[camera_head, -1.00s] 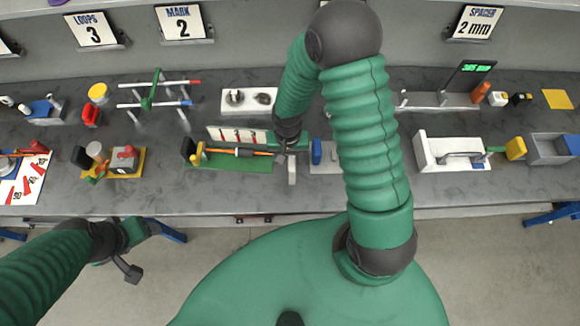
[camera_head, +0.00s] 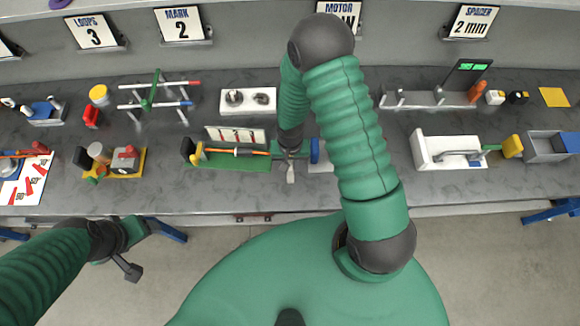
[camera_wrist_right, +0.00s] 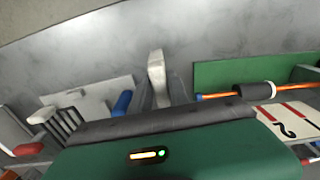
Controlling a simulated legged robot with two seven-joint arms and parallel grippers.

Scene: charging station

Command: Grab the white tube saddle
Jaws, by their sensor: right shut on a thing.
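The white tube saddle (camera_wrist_right: 157,75) is a pale, narrow piece standing between the two dark fingers of my right gripper (camera_wrist_right: 162,92) in the right wrist view. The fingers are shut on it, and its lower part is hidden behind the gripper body. In the head view my right gripper (camera_head: 290,158) is over the middle of the bench, and the pale saddle (camera_head: 291,174) sticks out below it, slightly tilted. My left gripper (camera_head: 132,250) hangs in front of the bench at lower left, away from the objects. Its finger opening is unclear.
A green fixture (camera_head: 232,162) with an orange rod and numbered card lies just left of my right gripper. A light plate with a blue part (camera_head: 315,151) is close on its right. A white holder (camera_head: 422,151) stands farther right. The bench front strip (camera_head: 230,198) is clear.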

